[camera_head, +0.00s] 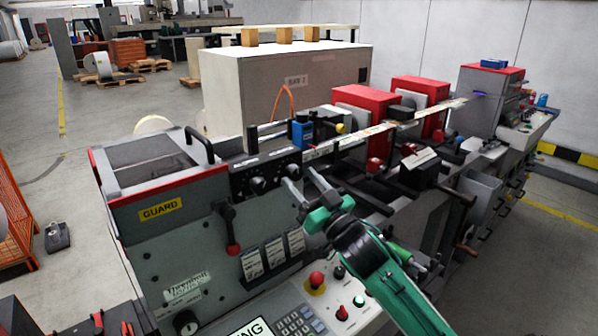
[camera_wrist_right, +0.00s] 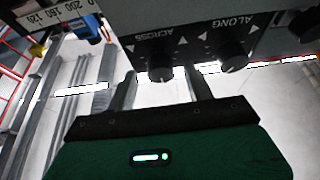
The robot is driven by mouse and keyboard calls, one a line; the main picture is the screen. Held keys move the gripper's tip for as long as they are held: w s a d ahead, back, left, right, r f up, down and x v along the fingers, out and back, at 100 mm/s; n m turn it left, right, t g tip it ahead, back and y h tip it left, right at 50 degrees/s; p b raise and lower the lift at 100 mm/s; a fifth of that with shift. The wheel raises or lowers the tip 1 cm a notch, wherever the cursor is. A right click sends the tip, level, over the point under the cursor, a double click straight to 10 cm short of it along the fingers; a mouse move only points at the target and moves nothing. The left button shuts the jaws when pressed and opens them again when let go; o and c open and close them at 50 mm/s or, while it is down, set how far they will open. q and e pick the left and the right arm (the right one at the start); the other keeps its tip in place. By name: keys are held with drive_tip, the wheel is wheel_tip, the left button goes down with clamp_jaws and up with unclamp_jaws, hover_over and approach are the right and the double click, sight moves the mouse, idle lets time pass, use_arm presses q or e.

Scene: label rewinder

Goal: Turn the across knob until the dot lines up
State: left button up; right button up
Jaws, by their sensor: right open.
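The across knob (camera_wrist_right: 160,68) is a dark round knob under the "ACROSS" label in the wrist view. It also shows on the machine's black panel in the head view (camera_head: 258,185). The along knob (camera_wrist_right: 233,56) sits to its right. My right gripper (camera_wrist_right: 160,84) is open and empty, one finger toward each side of the across knob in the picture. In the head view my right gripper (camera_head: 303,184) is right of the across knob, apparently apart from it. I cannot make out the alignment dot. My left gripper is not in view.
A blue part (camera_head: 302,132) stands above the knob panel. A red-knobbed lever (camera_head: 232,248) juts out below left. Red-topped units (camera_head: 365,115) stand farther along the machine.

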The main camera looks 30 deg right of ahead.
drive_tip(key=shift+w+r, duration=0.3)
drive_tip(key=shift+w, duration=0.35)
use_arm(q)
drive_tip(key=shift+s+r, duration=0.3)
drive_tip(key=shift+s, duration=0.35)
use_arm(e)
drive_tip(key=shift+w, duration=0.1)
drive_tip(key=c, duration=1)
drive_tip(key=shift+o, duration=0.2)
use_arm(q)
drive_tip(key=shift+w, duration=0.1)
use_arm(e)
drive_tip(key=shift+n+y, duration=0.4)
drive_tip(key=shift+n, duration=0.1)
use_arm(q)
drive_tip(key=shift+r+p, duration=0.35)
drive_tip(key=shift+p, duration=0.15)
use_arm(e)
drive_tip(key=shift+d+n+g+y, duration=0.1)
drive_tip(key=shift+n+g+y, duration=0.15)
drive_tip(key=shift+n+y, duration=0.7)
drive_tip(key=shift+a+n+g+y, duration=0.1)
drive_tip(key=shift+n+g+y, duration=0.15)
drive_tip(key=shift+n, duration=1.35)
drive_tip(key=shift+d+n+g+y, duration=0.15)
drive_tip(key=shift+n+y, duration=0.45)
drive_tip(key=shift+n, duration=0.65)
